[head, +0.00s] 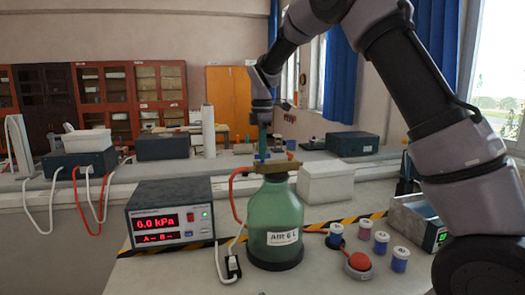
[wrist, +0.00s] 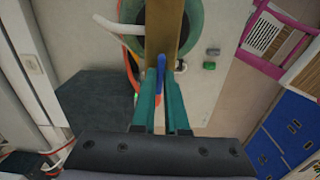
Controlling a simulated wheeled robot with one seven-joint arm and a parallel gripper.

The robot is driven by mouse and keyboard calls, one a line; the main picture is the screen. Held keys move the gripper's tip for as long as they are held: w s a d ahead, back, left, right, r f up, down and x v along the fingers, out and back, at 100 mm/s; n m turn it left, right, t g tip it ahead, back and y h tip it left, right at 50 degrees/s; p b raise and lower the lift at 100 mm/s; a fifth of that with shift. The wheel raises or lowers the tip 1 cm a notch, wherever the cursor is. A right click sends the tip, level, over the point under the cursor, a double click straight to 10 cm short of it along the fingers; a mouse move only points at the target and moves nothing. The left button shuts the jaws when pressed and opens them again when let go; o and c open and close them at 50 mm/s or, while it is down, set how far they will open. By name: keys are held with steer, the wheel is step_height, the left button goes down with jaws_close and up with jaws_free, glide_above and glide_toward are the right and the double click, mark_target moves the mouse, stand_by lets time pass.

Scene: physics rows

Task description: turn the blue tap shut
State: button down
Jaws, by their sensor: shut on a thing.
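A green bottle (head: 274,225) labelled "AIR 6 L" stands on the bench with a brass bar (head: 275,167) across its top. The wrist view looks down on the brass bar (wrist: 164,28) over the green bottle (wrist: 196,20). The blue tap (wrist: 161,61) is a narrow blue lever at the end of the bar. My gripper (wrist: 161,74) has its teal fingers on either side of the lever, shut on it. In the head view my gripper (head: 262,153) points down at the bottle's top, and the tap is hard to make out there.
A pressure meter (head: 171,215) left of the bottle reads 6.0 kPa and "A - B". A red hose (head: 235,190) runs at the bottle's left. Several small jars (head: 381,242) and a red button (head: 359,262) stand to the right. A white block (head: 325,183) is behind.

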steer(key=m, duration=0.4)
steer(key=shift+m, duration=0.4)
steer(key=m, duration=0.4)
steer(key=shift+m, duration=0.3)
steer(key=m, duration=0.4)
steer(key=shift+m, duration=2.1)
steer(key=c, duration=0.9)
jaws_free()
steer(key=shift+c, duration=0.2)
